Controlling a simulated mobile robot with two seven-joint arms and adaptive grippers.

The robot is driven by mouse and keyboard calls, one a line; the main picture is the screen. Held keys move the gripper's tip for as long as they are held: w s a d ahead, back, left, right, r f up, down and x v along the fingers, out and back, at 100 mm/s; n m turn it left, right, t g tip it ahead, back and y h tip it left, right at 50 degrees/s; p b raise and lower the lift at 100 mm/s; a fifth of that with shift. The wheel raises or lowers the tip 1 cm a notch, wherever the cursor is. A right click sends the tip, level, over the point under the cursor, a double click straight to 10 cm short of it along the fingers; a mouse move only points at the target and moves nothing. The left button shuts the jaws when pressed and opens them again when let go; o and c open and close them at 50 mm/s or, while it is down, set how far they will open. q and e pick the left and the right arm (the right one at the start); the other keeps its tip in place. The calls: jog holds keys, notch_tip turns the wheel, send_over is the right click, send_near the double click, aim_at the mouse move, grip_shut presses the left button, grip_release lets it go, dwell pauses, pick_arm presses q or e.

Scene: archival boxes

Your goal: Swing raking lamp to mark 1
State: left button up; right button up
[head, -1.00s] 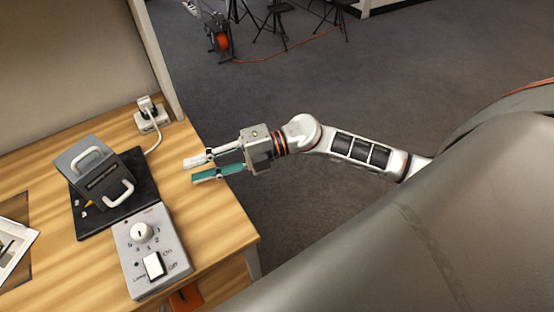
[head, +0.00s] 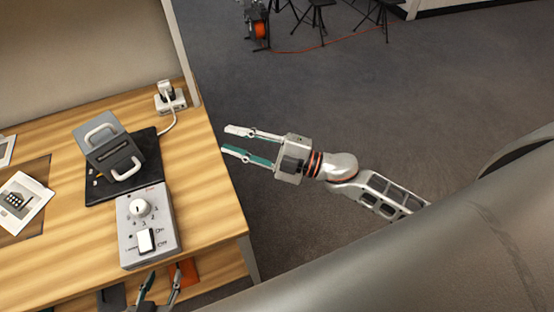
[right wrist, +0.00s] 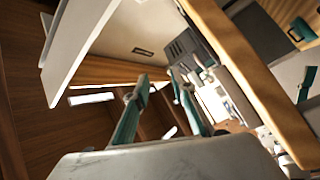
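A grey box-like device with two pale handles (head: 108,151) stands on a black mat (head: 150,146) on the wooden desk. I cannot tell whether it is the raking lamp; no other lamp or mark 1 is clear. A grey control box (head: 162,200) with a white numbered dial (head: 139,208) and a white switch (head: 146,240) lies in front of it. My right gripper (head: 225,140) is open and empty, off the desk's right edge, pointing left. Its parted fingers (right wrist: 158,90) show in the right wrist view. My left gripper (head: 164,273) is open at the bottom edge, below the control box.
A white power socket (head: 170,101) with a plug and cable sits at the desk's back right corner. Printed sheets (head: 22,203) lie at the left. An orange item (head: 184,271) is below the desk's front edge. Tripods and an orange reel stand on the carpet behind.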

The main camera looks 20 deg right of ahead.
jog(key=s+d+f+m+t+h+p, duration=0.2)
jog(key=d+f+m+h, duration=0.5)
jog(key=m, duration=0.5)
jog(key=shift+s+d+f+t+h, duration=0.2)
jog(key=shift+s+f+t+h, duration=0.1)
jog(key=shift+f+t+h, duration=0.8)
jog(key=shift+f+g, duration=0.15)
jog(key=shift+g, duration=0.15)
